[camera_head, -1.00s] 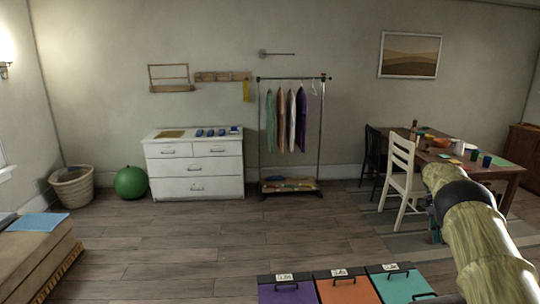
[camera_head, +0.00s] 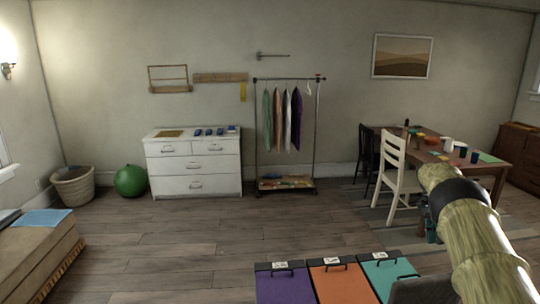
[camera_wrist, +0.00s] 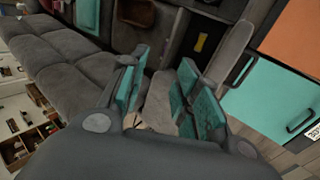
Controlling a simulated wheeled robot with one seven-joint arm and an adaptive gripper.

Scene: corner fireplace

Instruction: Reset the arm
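My arm reaches in from the lower right of the head view, bent at a dark joint. My gripper (camera_wrist: 165,85) shows in the wrist view with its teal-padded fingers apart and nothing between them. In the head view my gripper is mostly hidden behind the arm. Beyond the fingers, the wrist view shows a grey cushioned sofa (camera_wrist: 65,65) and part of a teal lid (camera_wrist: 270,98).
Purple (camera_head: 284,287), orange (camera_head: 341,285) and teal (camera_head: 388,272) lidded bins stand in front of me. A white chair (camera_head: 398,178) and a laden table (camera_head: 488,167) are at the right. A white dresser (camera_head: 194,175) and clothes rack (camera_head: 315,130) stand at the back. The middle floor is clear.

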